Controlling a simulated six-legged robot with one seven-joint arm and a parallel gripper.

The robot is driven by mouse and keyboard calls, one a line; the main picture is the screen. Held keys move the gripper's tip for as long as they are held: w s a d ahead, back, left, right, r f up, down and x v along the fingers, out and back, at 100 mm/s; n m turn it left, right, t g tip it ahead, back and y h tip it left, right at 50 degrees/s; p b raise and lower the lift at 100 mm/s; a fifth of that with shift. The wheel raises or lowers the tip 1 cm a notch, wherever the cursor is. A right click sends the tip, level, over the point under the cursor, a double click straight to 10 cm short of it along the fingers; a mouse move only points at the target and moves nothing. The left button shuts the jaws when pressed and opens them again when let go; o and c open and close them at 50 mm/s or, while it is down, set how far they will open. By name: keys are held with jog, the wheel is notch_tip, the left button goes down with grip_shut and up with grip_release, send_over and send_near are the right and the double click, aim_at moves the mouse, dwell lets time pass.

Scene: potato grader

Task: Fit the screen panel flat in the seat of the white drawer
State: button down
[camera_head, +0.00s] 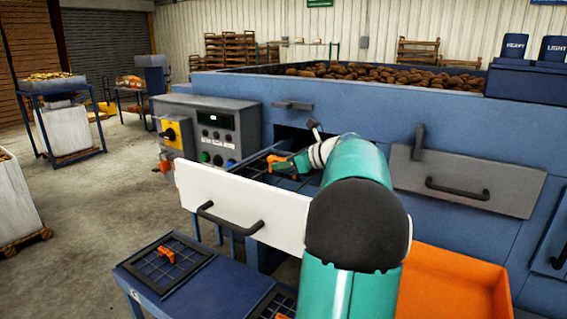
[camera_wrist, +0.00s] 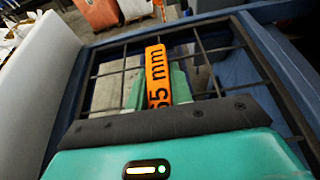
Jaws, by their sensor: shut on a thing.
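The white drawer (camera_head: 245,212) stands pulled out from the blue machine, with its black handle facing front. The screen panel (camera_head: 255,163), a dark wire grid in a dark frame, is over or in the drawer's opening behind the white front. My gripper (camera_head: 296,163) is shut on the panel's orange grip (camera_head: 280,166). In the wrist view the orange grip (camera_wrist: 157,75), marked in mm, stands between my teal fingers, and the grid (camera_wrist: 205,50) spreads around it. My gripper hides the panel's near part. I cannot tell whether the panel touches the seat all round.
A blue table (camera_head: 150,291) in front holds another screen panel (camera_head: 163,262) with an orange grip, and part of a further one (camera_head: 275,303). An orange bin (camera_head: 450,285) is at lower right. A grey closed drawer (camera_head: 465,182) is to the right. A control box (camera_head: 213,128) stands left.

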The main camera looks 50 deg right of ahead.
jog(key=shift+f, duration=0.1)
jog(key=c, duration=1.2)
grip_release()
jog(key=shift+o, duration=0.2)
jog(key=shift+f, duration=0.1)
jog(key=shift+s, duration=0.1)
jog(key=v, duration=1.3)
jog(key=shift+s, duration=0.3)
